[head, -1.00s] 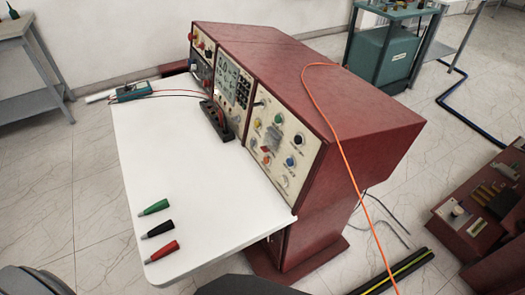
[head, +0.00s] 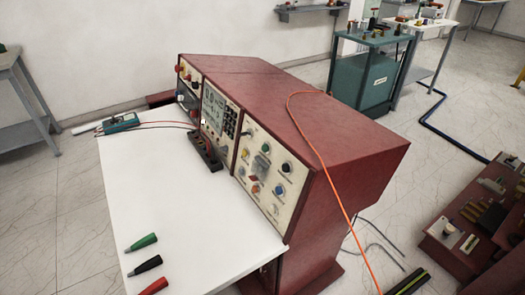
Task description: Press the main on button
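The labels are too small to read, so I cannot tell which is the main on button. A middle panel (head: 214,112) has a screen and keypad. Neither of my grippers is in view.
Green, black and red plugs (head: 144,265) lie at the near left of the white table (head: 150,190). A teal meter (head: 121,123) with leads lies at the back. An orange cable (head: 330,180) hangs over the console.

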